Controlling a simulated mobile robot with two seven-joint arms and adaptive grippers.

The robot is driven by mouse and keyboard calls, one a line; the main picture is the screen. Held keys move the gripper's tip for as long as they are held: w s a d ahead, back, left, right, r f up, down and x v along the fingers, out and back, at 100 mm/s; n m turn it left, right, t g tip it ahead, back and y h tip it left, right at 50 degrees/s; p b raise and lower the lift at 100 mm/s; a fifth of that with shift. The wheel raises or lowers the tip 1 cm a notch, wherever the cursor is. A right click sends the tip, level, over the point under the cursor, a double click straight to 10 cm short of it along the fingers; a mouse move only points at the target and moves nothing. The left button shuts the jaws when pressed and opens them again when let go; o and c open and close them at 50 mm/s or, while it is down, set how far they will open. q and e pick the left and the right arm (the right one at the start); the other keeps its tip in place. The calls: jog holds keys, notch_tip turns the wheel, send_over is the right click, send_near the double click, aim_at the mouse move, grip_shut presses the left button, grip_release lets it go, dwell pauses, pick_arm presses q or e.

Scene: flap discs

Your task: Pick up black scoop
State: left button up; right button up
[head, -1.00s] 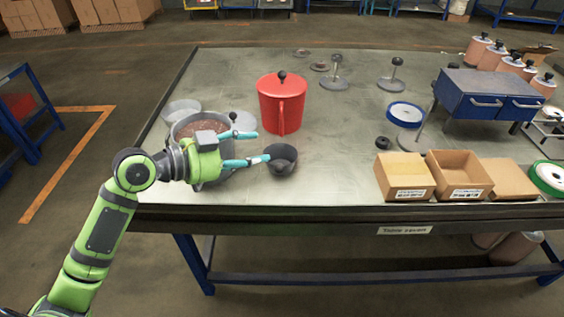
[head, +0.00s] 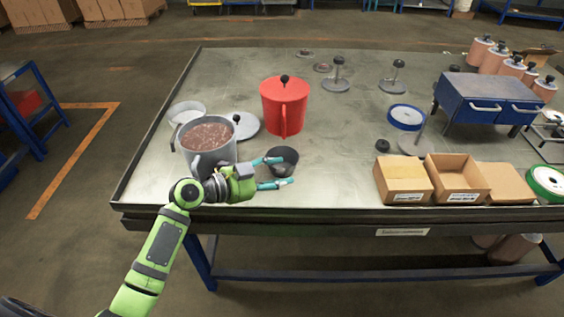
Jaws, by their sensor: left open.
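The black scoop (head: 284,155) looks like a small dark round cup. It rests on the metal table near the front edge, left of the middle. My left gripper (head: 287,171) is at the near left side of the scoop with its two teal fingers apart and nothing held between them. The upper finger overlaps the left part of the scoop in the picture; I cannot tell whether it touches. The lower finger lies in front of the scoop, on its near side. My right gripper is not in view.
A grey pot of brown granules (head: 207,134) stands just behind my left gripper, with a grey lid (head: 246,124) beside it. A red lidded pot (head: 285,103) stands behind the scoop. Open cardboard boxes (head: 405,178) stand at the right front. The table between scoop and boxes is clear.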

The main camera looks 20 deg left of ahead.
pick_arm(q)
jog(key=shift+x, duration=1)
jog(key=shift+a, duration=0.1)
jog(key=shift+c, duration=0.4)
grip_shut()
